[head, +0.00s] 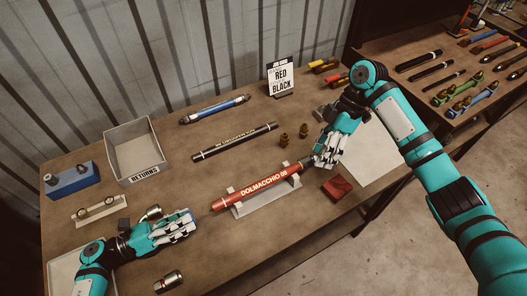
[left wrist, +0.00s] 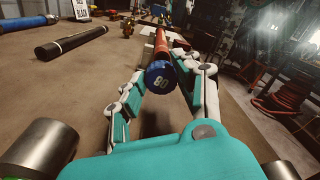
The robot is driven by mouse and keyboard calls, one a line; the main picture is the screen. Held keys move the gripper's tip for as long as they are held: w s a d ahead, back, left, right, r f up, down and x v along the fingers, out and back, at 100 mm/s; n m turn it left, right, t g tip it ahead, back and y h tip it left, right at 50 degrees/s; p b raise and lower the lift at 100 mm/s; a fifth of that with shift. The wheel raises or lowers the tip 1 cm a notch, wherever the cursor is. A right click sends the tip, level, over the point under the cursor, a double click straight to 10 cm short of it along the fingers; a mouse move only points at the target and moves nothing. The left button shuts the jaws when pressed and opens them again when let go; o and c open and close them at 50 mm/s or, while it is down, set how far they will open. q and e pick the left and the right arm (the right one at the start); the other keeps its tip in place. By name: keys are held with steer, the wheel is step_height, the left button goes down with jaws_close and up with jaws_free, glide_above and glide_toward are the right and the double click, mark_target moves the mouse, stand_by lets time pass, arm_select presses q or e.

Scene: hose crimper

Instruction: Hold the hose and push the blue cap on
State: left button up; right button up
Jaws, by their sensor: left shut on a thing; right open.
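The red hose (head: 256,187), lettered "DOLMACCHIO 08", lies in a light grey cradle (head: 268,199) on the table. My left gripper (head: 190,224) is shut on the blue cap (left wrist: 161,77), which shows the number 08 on its end face. In the head view the fingers mostly hide the cap, and it sits a short way left of the hose's left end. In the left wrist view the red hose (left wrist: 161,48) runs away behind the cap, roughly in line with it. My right gripper (head: 318,158) is open at the hose's right end; its fingers partly hide that end.
A sign reading "RED" and "BLACK" (head: 281,78) stands at the back. A grey returns bin (head: 134,150) is at left. A red block (head: 337,188) and metal fittings (head: 168,281) lie nearby.

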steer(key=a+r+n, duration=0.1)
steer(key=a+r, duration=0.1)
steer(key=a, duration=0.4)
step_height(320, 180, up, 2)
steer(key=n+t+h, duration=0.4)
glide_above(264, 181)
step_height(264, 181, down, 12)
steer(key=shift+f, duration=0.1)
jaws_close()
stand_by(0.6)
